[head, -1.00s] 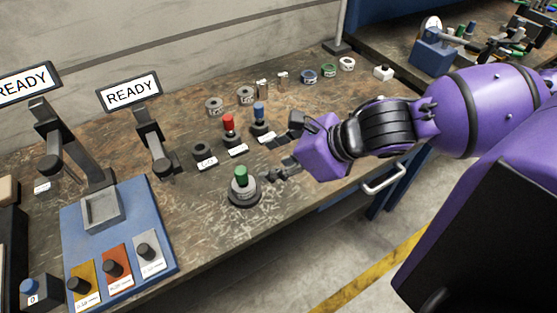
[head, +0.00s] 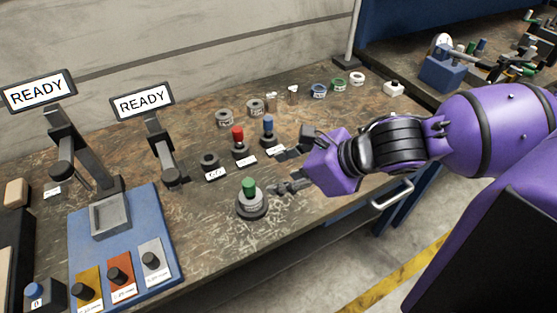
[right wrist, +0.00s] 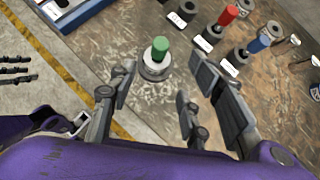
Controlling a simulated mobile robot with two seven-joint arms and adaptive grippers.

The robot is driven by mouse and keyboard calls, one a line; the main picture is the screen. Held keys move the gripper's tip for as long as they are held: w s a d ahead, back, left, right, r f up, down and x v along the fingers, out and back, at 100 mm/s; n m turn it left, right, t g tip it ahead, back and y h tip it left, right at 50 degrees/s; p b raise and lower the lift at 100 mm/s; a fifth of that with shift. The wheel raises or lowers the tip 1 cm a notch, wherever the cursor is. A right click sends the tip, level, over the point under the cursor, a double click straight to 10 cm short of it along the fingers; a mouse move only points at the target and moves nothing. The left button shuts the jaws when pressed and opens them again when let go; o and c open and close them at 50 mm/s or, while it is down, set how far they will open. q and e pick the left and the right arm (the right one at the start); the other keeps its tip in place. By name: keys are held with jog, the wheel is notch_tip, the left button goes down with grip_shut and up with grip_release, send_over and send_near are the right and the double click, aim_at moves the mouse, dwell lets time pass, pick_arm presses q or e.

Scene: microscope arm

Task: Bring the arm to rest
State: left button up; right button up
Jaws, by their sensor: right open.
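My purple right arm comes in from the right in the head view. Its gripper (head: 287,169) is open and empty above the workbench, to the right of a green-topped piece on a round grey base (head: 250,197). In the right wrist view the open fingers (right wrist: 165,100) show with that green-topped piece (right wrist: 157,58) beyond them, apart from the fingers. A red-topped piece (head: 239,143) and a blue-topped piece (head: 268,132) stand upright behind it. My left gripper is not in view.
A blue base plate (head: 151,208) with a grey tray and several knobs is at left. Two screens (head: 142,103) read READY. Several rings and small parts (head: 319,90) line the back of the workbench (head: 215,245). A grey handle (head: 393,194) juts from its front.

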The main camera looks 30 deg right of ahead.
jog(key=s+d+f+m+g+h, duration=0.1)
jog(key=s+f+m+h, duration=0.1)
jog(key=s+f+m, duration=0.55)
jog(key=s+d+f+m+h, duration=0.1)
jog(key=s+d+f+m, duration=0.15)
jog(key=f+m, duration=0.9)
jog(key=s+f+m+g+h, duration=0.35)
jog(key=s+m+g, duration=0.25)
jog(key=s+m, duration=1.6)
pick_arm(q)
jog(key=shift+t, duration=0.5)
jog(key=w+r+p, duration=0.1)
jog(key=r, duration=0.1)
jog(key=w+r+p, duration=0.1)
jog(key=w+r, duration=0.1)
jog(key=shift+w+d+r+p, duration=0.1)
jog(key=shift+p, duration=0.3)
pick_arm(e)
jog(key=w+a+f+m+t+y, duration=0.1)
jog(key=w+a+f+t, duration=0.1)
jog(key=w+f+t, duration=0.2)
jog(key=w+a+f+t, duration=0.2)
jog(key=w+f+t, duration=0.2)
jog(key=w, duration=0.5)
jog(key=shift+m+y, duration=0.35)
jog(key=shift+m, duration=0.05)
